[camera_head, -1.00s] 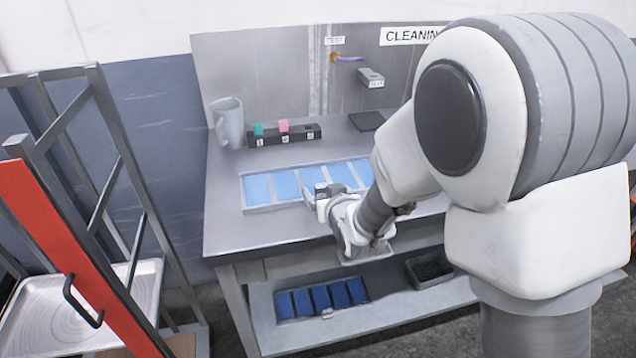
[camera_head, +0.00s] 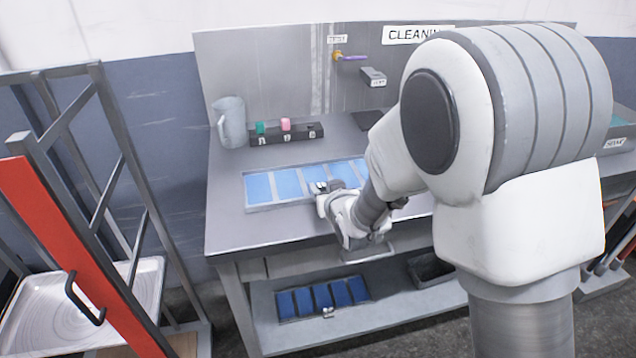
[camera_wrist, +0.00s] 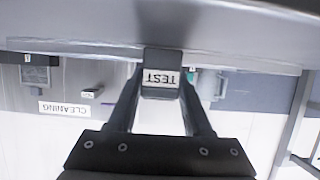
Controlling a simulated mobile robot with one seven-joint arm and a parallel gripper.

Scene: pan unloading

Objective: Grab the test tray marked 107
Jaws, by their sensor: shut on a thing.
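A long grey tray with blue panels (camera_head: 250,206) lies on the workbench, its front edge near my gripper. My gripper (camera_head: 328,188) is at the middle of that front edge. In the wrist view my gripper (camera_wrist: 160,100) has its two dark fingers closed on a dark tab labelled TEST (camera_wrist: 161,78), which appears upside down. The number 107 is not readable in either view. My arm covers the right part of the tray in the head view.
A second blue-panelled tray (camera_head: 322,298) sits on the lower shelf, beside a dark bin (camera_head: 432,270). A grey jug (camera_head: 231,122) and a black holder with coloured items (camera_head: 286,135) stand behind. A rack with a red bar (camera_head: 60,265) is at left.

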